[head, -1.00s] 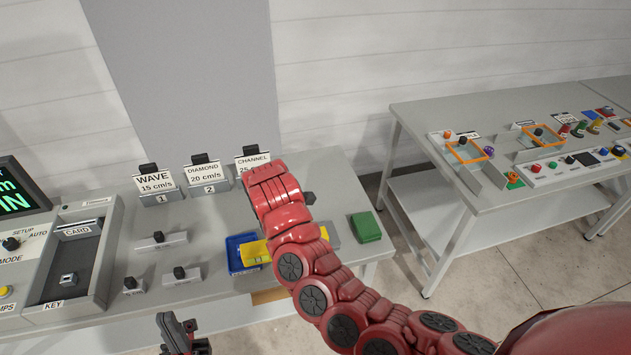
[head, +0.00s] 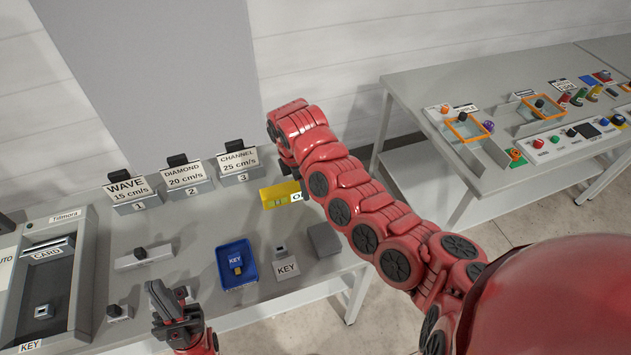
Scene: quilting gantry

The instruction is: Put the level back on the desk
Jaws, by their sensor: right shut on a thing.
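The level (head: 275,195) is a yellow bar with greenish vials, near the right end of the grey desk (head: 205,232) in the head view. My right arm covers its right end. My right gripper (head: 281,160) is mostly hidden behind its own red wrist and is shut on the level. I cannot tell whether the level touches the desk top or hangs just above it. My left gripper (head: 172,305) is at the desk's front edge, away from the level, with its fingers apart and nothing between them.
A blue tray (head: 222,270) with a key stands in front of the level, beside a KEY label (head: 287,269) and a grey block (head: 323,240). Three signed stands (head: 184,176) line the back. A second table (head: 440,95) stands at right.

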